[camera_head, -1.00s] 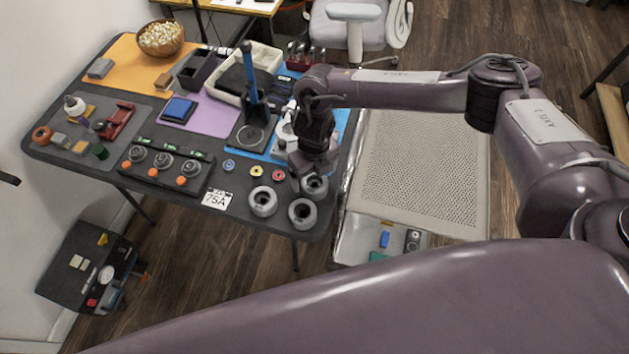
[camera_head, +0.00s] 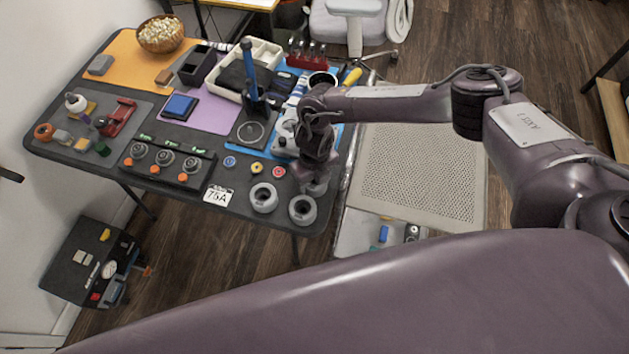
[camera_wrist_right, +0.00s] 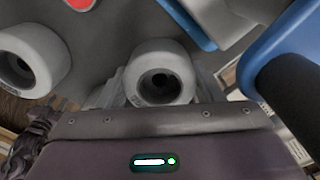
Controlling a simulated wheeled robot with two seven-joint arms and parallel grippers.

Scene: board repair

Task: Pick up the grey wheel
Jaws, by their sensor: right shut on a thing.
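My left gripper is not in view.
A white 75A label (camera_head: 218,196) and small coloured bearings, one of them red (camera_head: 279,174), lie to the left. A blue-handled tool (camera_head: 249,70) stands upright behind. The table's right edge is close to the gripper, with a perforated beige surface (camera_head: 420,170) beyond.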

